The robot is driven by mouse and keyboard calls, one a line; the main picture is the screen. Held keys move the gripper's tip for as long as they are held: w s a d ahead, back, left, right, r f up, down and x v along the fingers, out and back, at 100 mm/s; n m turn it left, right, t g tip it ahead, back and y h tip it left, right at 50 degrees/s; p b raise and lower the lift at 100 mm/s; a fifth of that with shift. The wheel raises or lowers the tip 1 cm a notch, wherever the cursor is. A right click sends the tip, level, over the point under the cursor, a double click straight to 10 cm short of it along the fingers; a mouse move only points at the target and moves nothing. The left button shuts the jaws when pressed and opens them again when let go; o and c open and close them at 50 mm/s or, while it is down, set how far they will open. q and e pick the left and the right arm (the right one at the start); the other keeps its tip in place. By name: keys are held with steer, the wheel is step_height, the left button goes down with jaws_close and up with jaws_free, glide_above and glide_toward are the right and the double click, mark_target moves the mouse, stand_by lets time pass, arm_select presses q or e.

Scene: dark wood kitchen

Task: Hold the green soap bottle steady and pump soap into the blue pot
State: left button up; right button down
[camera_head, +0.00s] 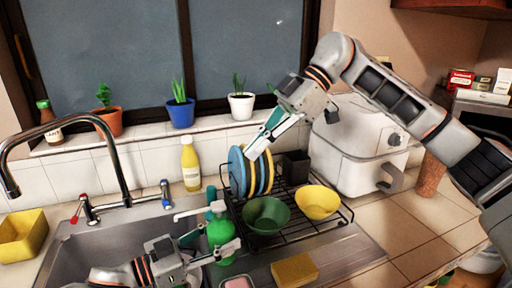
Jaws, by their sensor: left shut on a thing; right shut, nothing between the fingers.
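The green soap bottle (220,232) stands upright at the sink's right side, its pale pump spout pointing left. My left gripper (230,250) comes from the lower left and is shut around the bottle's body, hiding part of it. My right gripper (252,153) is shut and empty, up and to the right of the bottle, in front of the plates in the rack. The blue pot (180,114) holds a green plant and stands on the windowsill, well above and behind the bottle.
A dish rack (318,232) with plates (237,170), a green bowl (266,214) and a yellow bowl (317,202) stands right of the bottle. The faucet (125,170) and yellow soap bottle (190,165) are behind the sink. A sponge (294,269) lies in front of the rack.

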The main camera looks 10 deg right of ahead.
arm_select(q)
steer(key=o, duration=1.6)
steer(key=shift+o, duration=0.2)
